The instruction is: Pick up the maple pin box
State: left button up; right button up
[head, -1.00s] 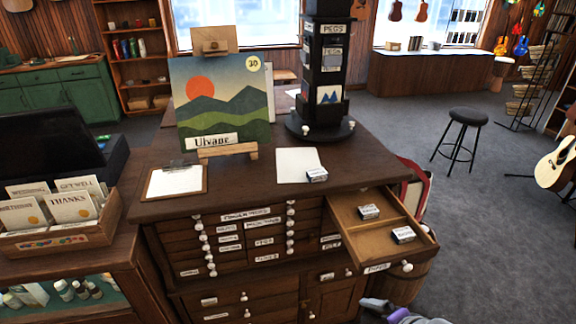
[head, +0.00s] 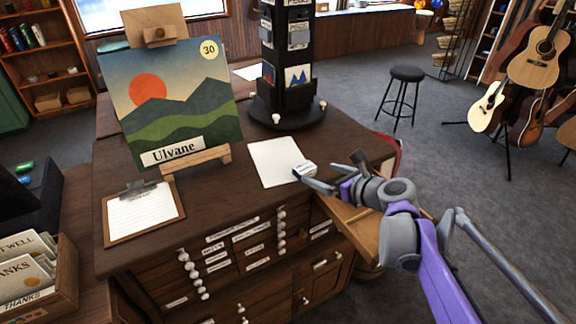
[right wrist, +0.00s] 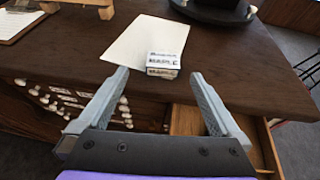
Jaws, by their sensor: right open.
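A small white labelled box (head: 304,170) lies on the cabinet top at the right corner of a white sheet. Its print is too small to read surely, so I cannot tell if it is the maple pin box. My right gripper (head: 335,171) is open and empty, just right of this box in the head view. In the right wrist view the box (right wrist: 163,65) shows beyond and between the two open fingers (right wrist: 160,76), apart from them. The pulled-out drawer (head: 348,217) is mostly hidden by my right arm, and its contents do not show. My left gripper is not in view.
A dark rotating display stand (head: 287,106) stands behind the sheet (head: 273,160). A painting (head: 170,100) on a small easel and a clipboard (head: 143,210) are at the left. The cabinet top in front of the sheet is clear.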

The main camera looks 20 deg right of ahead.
aim_at(307, 168)
jog(key=x, duration=0.4)
jog(key=shift+w+f, duration=0.25)
jog(key=shift+w, duration=0.1)
jog(key=x, duration=0.4)
jog(key=shift+w+d+f, duration=0.1)
jog(key=shift+d+f, duration=0.1)
jog(key=shift+d, duration=0.05)
jog(key=shift+w+a+f, duration=0.1)
jog(key=shift+w+f, duration=0.1)
jog(key=shift+w, duration=0.25)
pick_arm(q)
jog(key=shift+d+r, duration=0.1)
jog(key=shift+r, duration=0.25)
pick_arm(e)
jog(key=shift+s, duration=0.1)
jog(key=shift+c, duration=1)
jog(key=c, duration=1.1)
jog(key=shift+o, duration=0.2)
